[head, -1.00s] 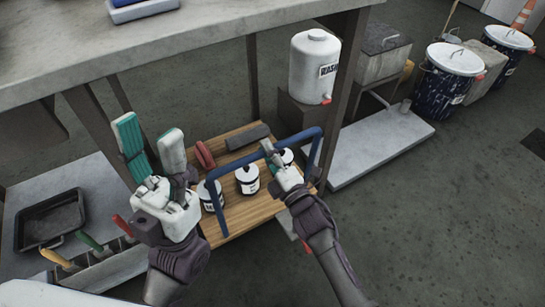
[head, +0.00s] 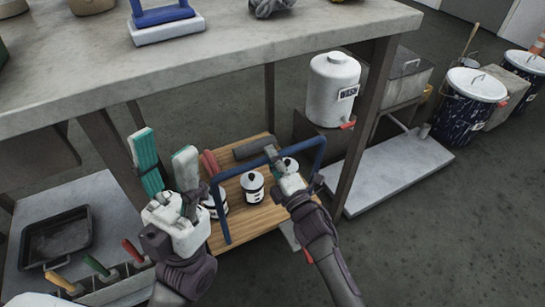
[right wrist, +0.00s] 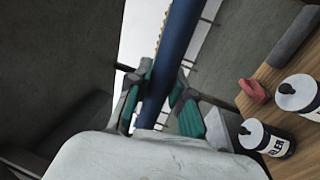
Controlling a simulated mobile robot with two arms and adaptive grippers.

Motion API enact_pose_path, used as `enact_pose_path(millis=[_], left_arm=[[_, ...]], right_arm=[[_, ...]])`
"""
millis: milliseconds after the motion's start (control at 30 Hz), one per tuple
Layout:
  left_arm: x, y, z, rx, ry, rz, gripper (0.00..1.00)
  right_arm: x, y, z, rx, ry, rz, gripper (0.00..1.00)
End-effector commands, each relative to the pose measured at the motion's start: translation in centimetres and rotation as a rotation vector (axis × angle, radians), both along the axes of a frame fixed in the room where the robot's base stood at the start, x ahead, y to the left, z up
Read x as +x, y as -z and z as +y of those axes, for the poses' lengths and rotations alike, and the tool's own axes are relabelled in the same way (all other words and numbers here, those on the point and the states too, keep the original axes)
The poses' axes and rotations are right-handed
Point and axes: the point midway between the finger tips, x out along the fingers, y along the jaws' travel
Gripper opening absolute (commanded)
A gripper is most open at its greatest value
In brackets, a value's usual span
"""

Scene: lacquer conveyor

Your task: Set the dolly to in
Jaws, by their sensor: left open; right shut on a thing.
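The dolly is a low wooden deck (head: 265,218) with a blue tube handle (head: 222,214) at its near side. The deck is partly under the grey table. My right gripper (head: 274,157) is shut on the top bar of the handle, which also runs between its teal-padded fingers in the right wrist view (right wrist: 160,85). My left gripper (head: 166,167) is open and empty, upright just left of the handle. White bottles with dark caps (head: 254,188), a red item (head: 210,162) and a dark grey roll (head: 252,147) are on the deck.
The table (head: 200,62) overhangs the deck, with a leg (head: 362,125) to its right. A black tray (head: 55,237) lies left. Floor at lower right is clear.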

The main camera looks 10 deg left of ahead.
Motion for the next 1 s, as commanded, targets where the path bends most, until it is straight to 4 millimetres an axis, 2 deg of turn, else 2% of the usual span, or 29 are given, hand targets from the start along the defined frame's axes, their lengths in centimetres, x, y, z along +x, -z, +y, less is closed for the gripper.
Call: enact_pose_path(millis=[33,167,200,567,667,1000], left_arm=[[0.0,0.0,0.0,0.000,0.000,0.000,0.50],[0.0,0.0,0.0,0.000,0.000,0.000,0.50],[0.0,0.0,0.0,0.000,0.000,0.000,0.50],[0.0,-0.1,0.1,-0.003,-0.002,-0.003,0.50],[0.0,-0.1,0.1,-0.001,-0.002,-0.003,0.50],[0.0,0.0,0.0,-0.001,-0.001,-0.001,0.50]], right_arm=[[0.3,-0.4,0.0,0.002,0.004,-0.003,0.24],[0.2,-0.3,0.0,0.001,0.003,-0.003,0.46],[0.2,-0.3,0.0,0.001,0.003,-0.003,0.47],[-0.3,0.0,-0.4,0.000,0.002,-0.001,0.47],[-1.4,0.3,-1.2,0.000,0.002,0.000,0.47],[-7.0,1.7,-5.3,-0.001,0.001,0.000,0.47]])
